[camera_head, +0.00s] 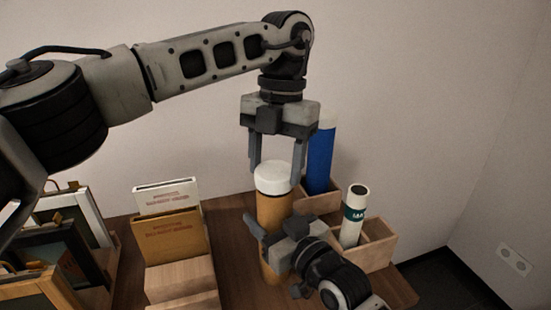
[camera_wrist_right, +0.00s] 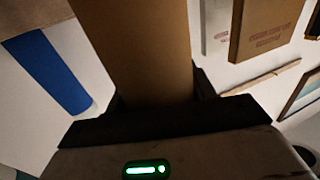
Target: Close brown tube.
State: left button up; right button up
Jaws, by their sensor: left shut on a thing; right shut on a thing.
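The brown tube (camera_head: 275,212) stands upright behind my right gripper and fills the top middle of the right wrist view (camera_wrist_right: 140,50). A white cap (camera_head: 273,181) is at the tube's top end; I cannot tell how far it is pushed on. My left gripper (camera_head: 276,166) points down from above, shut on the white cap with a finger on each side. My right gripper (camera_head: 264,231) is shut on the tube's body below the cap and hides part of its lower half.
A blue tube (camera_head: 320,158) with a white cap and a white tube (camera_head: 354,215) with a teal band stand in a wooden divided box (camera_head: 378,243) at the right. Folders in a wooden holder (camera_head: 180,277) and picture frames (camera_head: 75,235) stand at the left. The wall is close behind.

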pick_arm(q)
jog(key=shift+f, duration=0.4)
jog(key=o, duration=1)
jog(key=r, duration=0.5)
jog(key=w+r, duration=0.1)
jog(key=r, duration=0.1)
jog(key=shift+d+r, duration=0.2)
jog(key=shift+d, duration=0.05)
pick_arm(e)
jog(key=o, duration=1.5)
jog(key=shift+c, duration=0.2)
